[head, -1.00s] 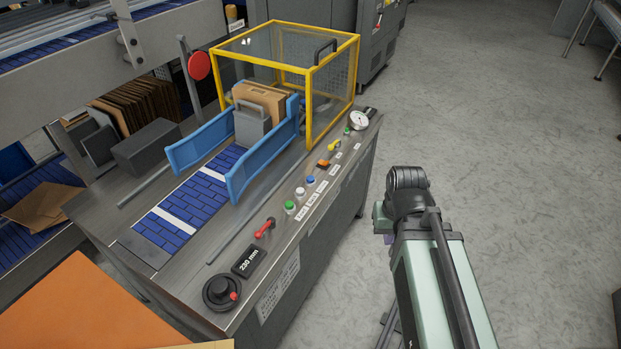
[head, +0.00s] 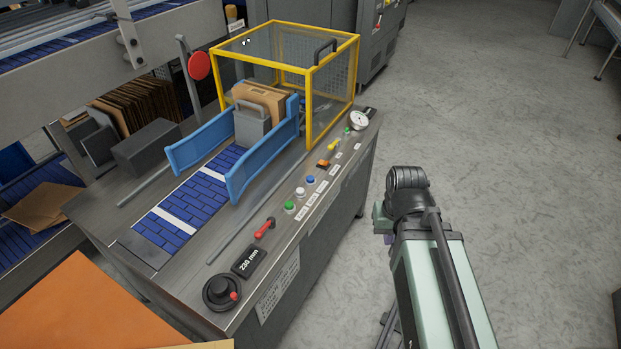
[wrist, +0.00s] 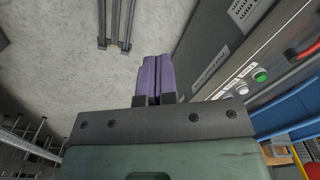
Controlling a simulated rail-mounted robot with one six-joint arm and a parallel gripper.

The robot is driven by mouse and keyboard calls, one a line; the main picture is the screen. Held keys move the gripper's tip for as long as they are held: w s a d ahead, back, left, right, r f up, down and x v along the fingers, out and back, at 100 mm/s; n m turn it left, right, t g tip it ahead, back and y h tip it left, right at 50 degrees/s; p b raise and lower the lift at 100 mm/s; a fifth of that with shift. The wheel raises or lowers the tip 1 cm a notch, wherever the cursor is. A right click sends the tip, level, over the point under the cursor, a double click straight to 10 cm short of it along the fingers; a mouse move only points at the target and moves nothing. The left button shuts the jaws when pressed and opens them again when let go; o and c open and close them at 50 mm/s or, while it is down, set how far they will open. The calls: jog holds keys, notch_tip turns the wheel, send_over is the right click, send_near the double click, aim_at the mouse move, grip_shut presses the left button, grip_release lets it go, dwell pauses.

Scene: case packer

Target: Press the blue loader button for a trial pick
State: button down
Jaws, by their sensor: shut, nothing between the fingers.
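The blue loader button (head: 310,180) is a small round button on the panel along the machine's right edge. It sits between a white button (head: 300,191) and an orange switch (head: 322,163). In the wrist view I see a green button (wrist: 261,75) and a white button (wrist: 242,88); the blue one is not clearly visible there. My gripper (wrist: 154,78) has purple fingers that are shut together and empty. It is beside the machine, apart from the panel. In the head view my arm hides most of it.
The blue-belt conveyor (head: 180,220) has blue side guides (head: 262,165) and a yellow-framed guard (head: 310,70) at its far end. A red lever (head: 265,228) and black knob (head: 221,292) stand nearer on the panel. Open grey floor (head: 500,130) lies to the right.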

jog(key=shift+f, duration=0.1)
dwell(0.7)
jog(key=n+t+y+b, duration=0.2)
jog(key=n+t+b, duration=0.7)
jog(key=n, duration=0.3)
send_over(309, 178)
notch_tip(309, 178, down, 3)
jog(key=shift+f, duration=0.15)
notch_tip(309, 178, down, 9)
jog(key=b, duration=0.8)
jog(key=shift+b, duration=0.35)
